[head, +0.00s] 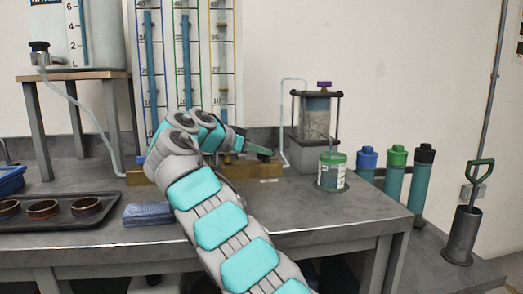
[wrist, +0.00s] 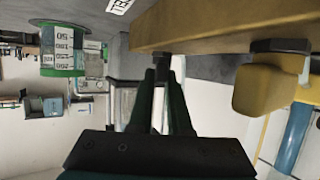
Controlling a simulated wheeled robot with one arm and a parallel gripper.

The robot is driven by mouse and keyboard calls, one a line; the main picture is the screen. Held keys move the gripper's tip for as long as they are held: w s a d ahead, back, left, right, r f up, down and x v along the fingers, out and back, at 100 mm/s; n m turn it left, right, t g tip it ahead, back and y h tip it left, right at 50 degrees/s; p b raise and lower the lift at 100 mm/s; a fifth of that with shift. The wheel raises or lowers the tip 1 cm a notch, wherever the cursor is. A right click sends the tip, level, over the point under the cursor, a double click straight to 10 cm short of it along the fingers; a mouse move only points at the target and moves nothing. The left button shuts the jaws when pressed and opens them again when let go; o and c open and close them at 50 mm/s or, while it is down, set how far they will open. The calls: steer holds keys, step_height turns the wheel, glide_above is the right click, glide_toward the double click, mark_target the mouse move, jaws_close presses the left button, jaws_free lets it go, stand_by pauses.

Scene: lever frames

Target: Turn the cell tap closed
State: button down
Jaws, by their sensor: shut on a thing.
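My gripper (head: 258,150) is low in front of the board with the blue tubes, just above the right part of its wooden base (head: 252,171). In the wrist view, which is upside down, its dark green fingers (wrist: 163,72) come together on a small dark part beside the wooden base (wrist: 215,25). This part looks like the lever of the cell tap; the fingers hide most of it, so its angle cannot be told. The clear cell (head: 315,118) with a purple knob (head: 324,84) stands to the right.
A green-rimmed beaker (head: 331,172) stands right of my gripper, and in the wrist view it (wrist: 62,50) is at upper left. A thin tube (head: 284,120) runs near the cell. A tray (head: 75,222) with bowls and a blue cloth (head: 150,214) lie left. The right front bench is clear.

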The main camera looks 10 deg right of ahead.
steer(key=c, duration=0.9)
jaws_free()
steer(key=shift+o, duration=0.2)
steer(key=v, duration=0.3)
steer(key=shift+a, duration=0.2)
steer(key=shift+v, duration=2.2)
steer(key=shift+s, duration=0.1)
